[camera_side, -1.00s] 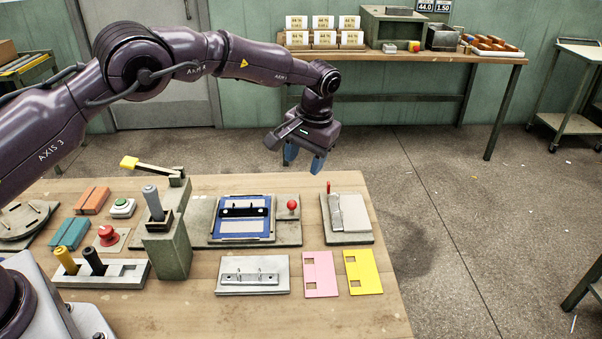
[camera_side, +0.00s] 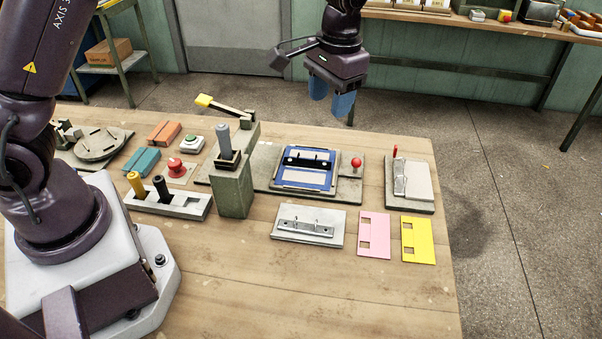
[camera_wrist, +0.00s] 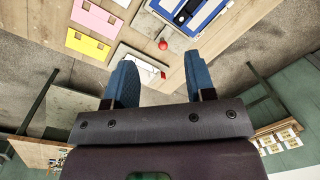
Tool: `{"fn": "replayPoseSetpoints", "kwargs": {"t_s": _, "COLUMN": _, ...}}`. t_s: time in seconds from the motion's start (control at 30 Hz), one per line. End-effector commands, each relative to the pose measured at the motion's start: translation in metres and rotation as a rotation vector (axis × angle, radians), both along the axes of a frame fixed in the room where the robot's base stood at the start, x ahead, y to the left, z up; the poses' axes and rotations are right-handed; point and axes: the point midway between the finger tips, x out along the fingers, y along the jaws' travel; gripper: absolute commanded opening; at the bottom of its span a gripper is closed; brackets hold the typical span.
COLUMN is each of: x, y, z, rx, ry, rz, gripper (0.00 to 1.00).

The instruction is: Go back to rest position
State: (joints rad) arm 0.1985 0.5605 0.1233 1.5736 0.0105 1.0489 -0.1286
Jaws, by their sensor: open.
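My gripper (camera_side: 331,98) hangs in the air above the far edge of the workbench, with its blue fingers apart and nothing between them. In the wrist view its two blue fingers (camera_wrist: 160,88) are spread, with floor and bench edge beyond them. Behind the fingers in the side view is the grey floor. The gripper is clear of the blue-framed fixture (camera_side: 306,170) and of the plate with the red-tipped lever (camera_side: 421,182).
The wooden bench (camera_side: 330,285) carries a grey post (camera_side: 234,190) with a yellow-tipped lever (camera_side: 204,100), a metal plate with pins (camera_side: 290,225), a pink card (camera_side: 373,246), a yellow card (camera_side: 419,252), and red (camera_side: 174,164) and green (camera_side: 192,139) buttons. The front of the bench is clear.

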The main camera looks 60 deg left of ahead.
Motion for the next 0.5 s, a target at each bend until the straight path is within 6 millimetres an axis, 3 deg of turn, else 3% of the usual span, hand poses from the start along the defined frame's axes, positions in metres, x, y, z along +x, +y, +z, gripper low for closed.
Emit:
{"fn": "replayPoseSetpoints", "kwargs": {"t_s": 0.03, "x": -0.017, "y": 0.003, "z": 0.018, "rx": -0.018, "ry": -0.023, "rz": -0.008, "gripper": 0.50}}
{"fn": "replayPoseSetpoints", "kwargs": {"t_s": 0.2, "x": -0.075, "y": 0.012, "z": 0.059, "rx": -0.060, "ry": -0.095, "rz": -0.039, "gripper": 0.50}}
{"fn": "replayPoseSetpoints", "kwargs": {"t_s": 0.5, "x": -0.179, "y": 0.024, "z": 0.097, "rx": -0.090, "ry": -0.260, "rz": -0.078, "gripper": 0.50}}
